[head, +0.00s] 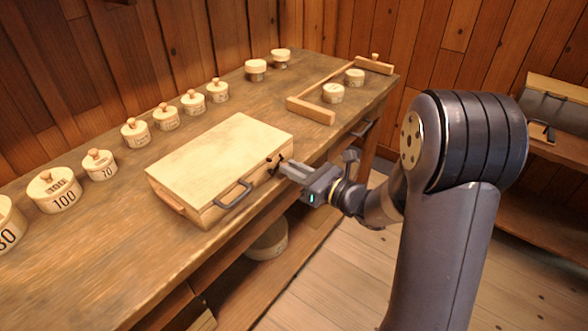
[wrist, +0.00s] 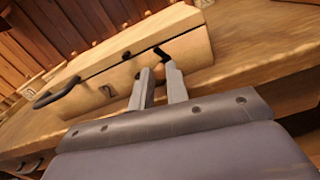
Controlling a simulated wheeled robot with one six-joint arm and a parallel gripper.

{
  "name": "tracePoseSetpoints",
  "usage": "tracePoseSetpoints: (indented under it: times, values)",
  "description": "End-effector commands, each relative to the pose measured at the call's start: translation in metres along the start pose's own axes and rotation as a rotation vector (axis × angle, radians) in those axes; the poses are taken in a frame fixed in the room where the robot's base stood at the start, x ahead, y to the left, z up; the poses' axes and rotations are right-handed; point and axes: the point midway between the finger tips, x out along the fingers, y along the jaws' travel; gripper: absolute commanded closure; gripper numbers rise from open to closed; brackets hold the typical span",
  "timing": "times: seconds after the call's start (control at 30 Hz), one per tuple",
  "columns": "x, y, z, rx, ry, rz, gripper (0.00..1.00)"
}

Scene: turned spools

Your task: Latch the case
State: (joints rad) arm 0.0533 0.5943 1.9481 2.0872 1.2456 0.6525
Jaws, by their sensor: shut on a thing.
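The pale wooden case (head: 222,160) lies on the workbench with its lid down. A dark seam runs along its front, and I cannot tell if the lid is fully flush. It has a dark handle (head: 235,194) on the front, which also shows in the wrist view (wrist: 57,92), beside a number mark.
Several lidded wooden pots (head: 135,132) with numbers line the back of the bench (head: 105,245). A wooden frame (head: 310,110) and small round tubs (head: 333,93) stand right of the case. A round tub (head: 267,242) sits on the shelf below. Bare bench lies front left.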

Motion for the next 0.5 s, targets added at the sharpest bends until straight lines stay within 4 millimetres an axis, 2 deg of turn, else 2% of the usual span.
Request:
tracePoseSetpoints:
  times: [0.27,0.5]
  values:
    - [-0.0001,0.0003,0.0,-0.037,-0.001,0.001,1.0]
    - [-0.0001,0.0019,0.0014,-0.172,-0.003,0.001,1.0]
